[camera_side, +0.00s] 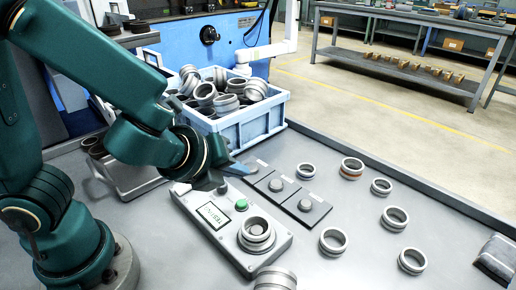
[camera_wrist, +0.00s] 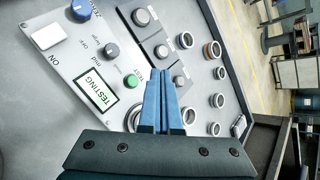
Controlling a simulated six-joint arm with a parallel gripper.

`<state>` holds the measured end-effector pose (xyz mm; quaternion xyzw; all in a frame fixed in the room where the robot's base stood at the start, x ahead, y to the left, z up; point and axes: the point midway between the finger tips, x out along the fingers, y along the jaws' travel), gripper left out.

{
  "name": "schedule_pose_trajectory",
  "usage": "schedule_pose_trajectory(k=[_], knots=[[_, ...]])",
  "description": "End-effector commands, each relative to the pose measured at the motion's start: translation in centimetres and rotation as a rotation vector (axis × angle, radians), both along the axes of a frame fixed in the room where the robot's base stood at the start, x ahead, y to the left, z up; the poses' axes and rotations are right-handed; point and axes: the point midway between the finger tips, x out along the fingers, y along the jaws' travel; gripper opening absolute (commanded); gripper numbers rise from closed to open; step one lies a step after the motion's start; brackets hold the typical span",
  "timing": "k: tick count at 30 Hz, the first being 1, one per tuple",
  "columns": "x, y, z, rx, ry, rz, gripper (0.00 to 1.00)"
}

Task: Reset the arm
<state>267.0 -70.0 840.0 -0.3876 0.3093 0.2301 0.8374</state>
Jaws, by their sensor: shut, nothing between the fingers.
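My arm reaches in from the left in the side view, and my gripper (camera_side: 246,171) hangs above the grey control panel (camera_side: 187,206). In the wrist view the two blue fingers of my gripper (camera_wrist: 163,74) lie together, shut with nothing between them. The panel (camera_wrist: 68,72) shows there with a display reading "TESTING" (camera_wrist: 97,89), a green button (camera_wrist: 131,81) and knobs. In the side view a metal ring (camera_side: 256,232) sits on the panel's round seat. My fingers partly hide that end of the panel in the wrist view.
A blue crate (camera_side: 238,126) heaped with metal rings stands behind my gripper. Several loose rings, one of them reddish (camera_side: 351,168), lie spread on the grey table (camera_side: 300,240). A dark button strip (camera_side: 288,196) lies beside the panel. A grey bin (camera_side: 127,180) stands left.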

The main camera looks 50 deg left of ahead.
Motion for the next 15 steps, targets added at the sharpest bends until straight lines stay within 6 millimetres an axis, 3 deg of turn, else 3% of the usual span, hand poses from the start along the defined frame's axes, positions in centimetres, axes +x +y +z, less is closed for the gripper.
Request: schedule_pose_trajectory(k=[5, 8, 11, 15], knots=[[0.3, 0.7, 0.4, -0.008, -0.012, 0.028, 0.0], [0.7, 2.7, 2.0, -0.059, -0.063, 0.123, 0.0], [-0.5, 5.8, 3.7, -0.201, -0.109, 0.353, 0.0], [-4.0, 8.8, 4.9, -0.529, -0.165, 0.803, 0.0]])
